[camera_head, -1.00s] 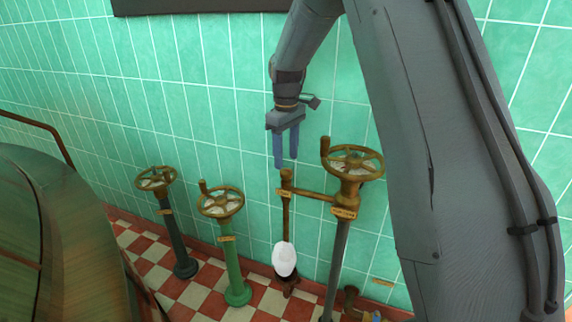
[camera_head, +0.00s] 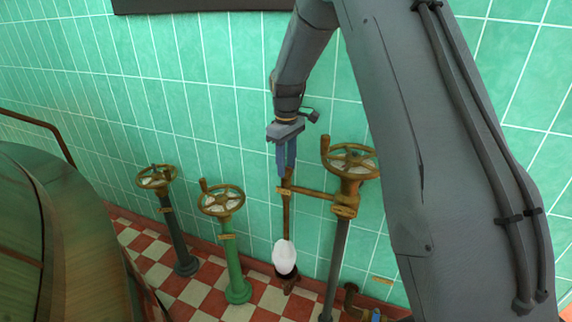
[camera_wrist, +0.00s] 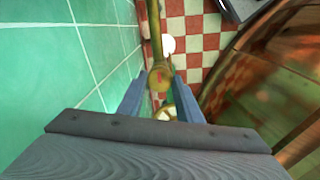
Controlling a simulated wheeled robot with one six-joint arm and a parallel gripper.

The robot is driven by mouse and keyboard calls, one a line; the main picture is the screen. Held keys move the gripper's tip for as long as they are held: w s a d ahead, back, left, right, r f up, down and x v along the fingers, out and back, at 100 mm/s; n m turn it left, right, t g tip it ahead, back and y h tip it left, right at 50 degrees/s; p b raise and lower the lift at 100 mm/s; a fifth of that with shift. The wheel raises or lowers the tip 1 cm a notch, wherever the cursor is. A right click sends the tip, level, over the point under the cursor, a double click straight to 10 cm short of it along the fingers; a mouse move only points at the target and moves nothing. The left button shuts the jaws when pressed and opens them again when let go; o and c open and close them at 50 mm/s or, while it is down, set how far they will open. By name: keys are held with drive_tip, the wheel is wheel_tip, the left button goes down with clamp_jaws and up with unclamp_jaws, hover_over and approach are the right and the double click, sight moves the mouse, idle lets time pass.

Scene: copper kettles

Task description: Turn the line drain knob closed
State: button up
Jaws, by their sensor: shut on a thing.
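The line drain knob is the small brass knob (camera_wrist: 160,78) on top of a thin vertical brass pipe (camera_head: 287,215). In the head view my gripper (camera_head: 286,173) hangs pointing down over the pipe's top, and its blue fingers hide most of the knob. In the wrist view my gripper (camera_wrist: 156,82) has one finger on each side of the knob, shut on it. A small tag sits on the pipe just below the knob. The knob's turn angle cannot be told.
A brass handwheel (camera_head: 350,160) on a grey post stands close to the right, joined by a side pipe. A green-post valve (camera_head: 222,201) and a dark-post valve (camera_head: 157,178) stand left. A white rounded object (camera_head: 285,256) sits below the pipe. A large kettle (camera_head: 60,235) fills the lower left.

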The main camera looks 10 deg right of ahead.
drive_tip(key=shift+m, duration=0.4)
drive_tip(key=m+p, duration=0.2)
drive_tip(key=m, duration=0.1)
drive_tip(key=shift+r+m, duration=0.1)
drive_tip(key=shift+m, duration=0.2)
drive_tip(key=m+p, duration=0.1)
drive_tip(key=m, duration=0.3)
drive_tip(key=shift+m, duration=0.3)
drive_tip(key=m+p, duration=0.1)
drive_tip(key=m, duration=0.3)
drive_tip(key=shift+w+m+p, duration=0.1)
drive_tip(key=shift+m+p, duration=0.45)
drive_tip(key=shift+m, duration=1.85)
drive_tip(key=o, duration=1)
drive_tip(key=shift+o, duration=0.2)
